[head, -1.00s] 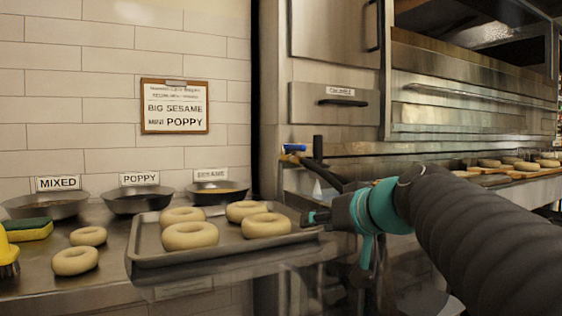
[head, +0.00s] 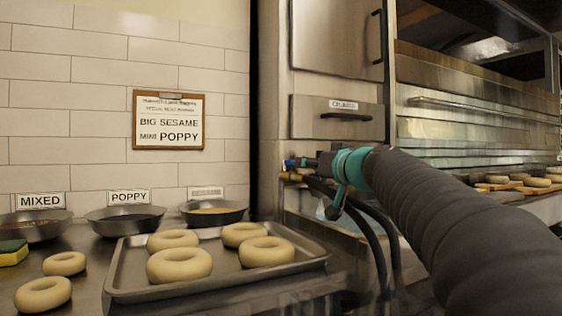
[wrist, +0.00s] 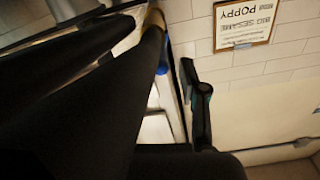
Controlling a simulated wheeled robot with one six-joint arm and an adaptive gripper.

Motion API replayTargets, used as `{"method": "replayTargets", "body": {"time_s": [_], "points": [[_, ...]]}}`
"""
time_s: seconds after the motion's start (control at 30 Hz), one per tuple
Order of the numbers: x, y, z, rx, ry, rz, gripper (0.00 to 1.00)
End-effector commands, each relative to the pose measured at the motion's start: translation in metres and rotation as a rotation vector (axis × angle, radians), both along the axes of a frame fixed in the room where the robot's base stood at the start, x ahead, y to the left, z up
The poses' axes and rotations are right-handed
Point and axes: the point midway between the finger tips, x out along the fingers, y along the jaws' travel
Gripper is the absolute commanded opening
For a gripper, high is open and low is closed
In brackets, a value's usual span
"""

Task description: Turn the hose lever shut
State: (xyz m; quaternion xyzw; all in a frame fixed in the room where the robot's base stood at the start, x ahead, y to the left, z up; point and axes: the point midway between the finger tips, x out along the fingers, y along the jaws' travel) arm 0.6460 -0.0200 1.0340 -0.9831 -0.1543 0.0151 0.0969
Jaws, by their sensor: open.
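The hose lever (head: 289,163) is a small blue handle above a brass valve (head: 291,177), near the left front edge of the steel oven unit. In the wrist view a strip of blue, likely the lever (wrist: 162,62), shows beside a dark hose-like shape, mostly hidden. My gripper (head: 309,165) is open, its fingertips just right of the lever in the head view. I cannot tell whether they touch it. One dark finger with a teal patch shows right of the blue strip in the wrist view.
Dark hoses (head: 375,235) hang below my gripper. A tray (head: 120,285) with several bagels lies on the counter at left. Bowls (head: 124,221) stand behind it. A clipboard (head: 167,119) hangs on the tiled wall. Steel drawers and oven rise behind.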

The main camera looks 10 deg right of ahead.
Motion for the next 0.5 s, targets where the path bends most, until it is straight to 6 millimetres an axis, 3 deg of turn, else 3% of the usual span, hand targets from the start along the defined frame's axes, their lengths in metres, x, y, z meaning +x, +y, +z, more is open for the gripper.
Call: {"method": "replayTargets", "body": {"time_s": [0.2,0.5], "points": [[0.033,0.011,0.001,0.000,0.002,0.001,0.42],[0.048,0.017,0.000,0.000,0.001,0.002,0.42]]}}
